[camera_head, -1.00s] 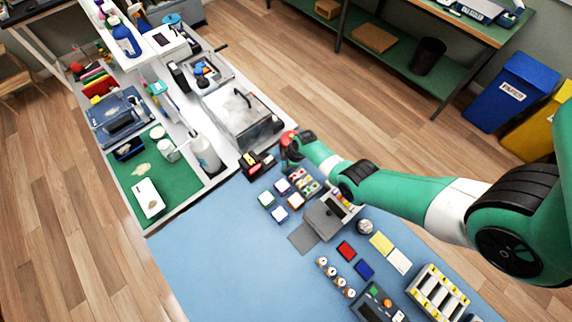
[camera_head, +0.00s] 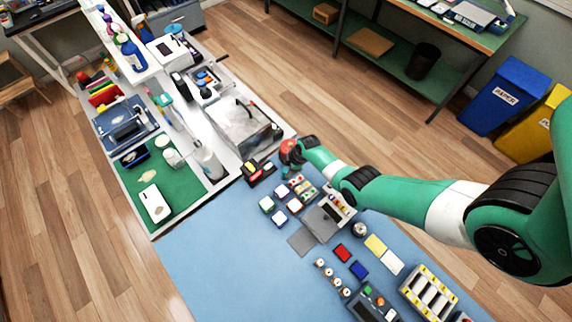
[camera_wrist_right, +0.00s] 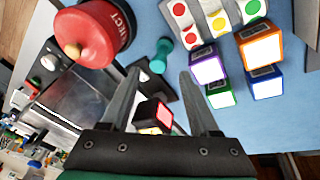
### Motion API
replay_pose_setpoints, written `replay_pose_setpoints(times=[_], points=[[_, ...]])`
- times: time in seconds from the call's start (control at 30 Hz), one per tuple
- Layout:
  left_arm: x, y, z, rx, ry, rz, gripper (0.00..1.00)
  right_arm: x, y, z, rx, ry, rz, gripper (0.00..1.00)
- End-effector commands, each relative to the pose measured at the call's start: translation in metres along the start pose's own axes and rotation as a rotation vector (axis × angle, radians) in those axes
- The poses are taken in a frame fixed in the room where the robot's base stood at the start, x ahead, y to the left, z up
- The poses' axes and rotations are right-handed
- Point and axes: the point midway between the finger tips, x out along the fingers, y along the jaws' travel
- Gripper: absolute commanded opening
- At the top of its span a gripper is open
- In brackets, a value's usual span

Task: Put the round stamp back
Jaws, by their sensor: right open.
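My right gripper (camera_head: 289,158) hangs over the far edge of the blue mat. In the right wrist view its two fingers (camera_wrist_right: 160,74) are apart, with nothing gripped between them. A teal piece with rounded ends (camera_wrist_right: 162,55) shows beyond the fingertips, close to a black holder; it may be the round stamp, but I cannot be sure. A black block with a red face (camera_wrist_right: 160,114) lies in view between the fingers. A red round piece with a wooden knob (camera_wrist_right: 92,34), lettered "...JECT", is left of the fingers.
A white tray with a clear bin (camera_head: 240,125) lies left of the gripper. The blue mat's near left part (camera_head: 230,265) is clear.

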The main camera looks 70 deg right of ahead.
Motion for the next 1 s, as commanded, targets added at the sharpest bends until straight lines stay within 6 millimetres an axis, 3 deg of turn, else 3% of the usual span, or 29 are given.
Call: replay_pose_setpoints(times=[0.03,0.3,0.87,0.97,1.0], points=[[0.018,0.0,-0.017,0.0,0.0,0.0,0.56,-0.023,0.002,-0.003,0.001,0.0,-0.001,0.62],[0.052,0.0,-0.048,0.0,0.0,0.0,0.56,-0.063,0.001,-0.001,0.002,-0.001,-0.001,0.62],[0.056,0.0,-0.052,0.0,0.0,0.0,0.56,-0.069,0.0,0.0,0.0,0.0,0.001,0.62],[0.056,0.0,-0.052,0.0,0.0,0.0,0.56,-0.075,0.012,-0.013,0.001,0.019,0.032,0.62],[0.057,0.0,-0.052,0.0,0.0,0.0,0.56,-0.082,0.023,-0.027,0.0,0.039,0.062,0.62]])
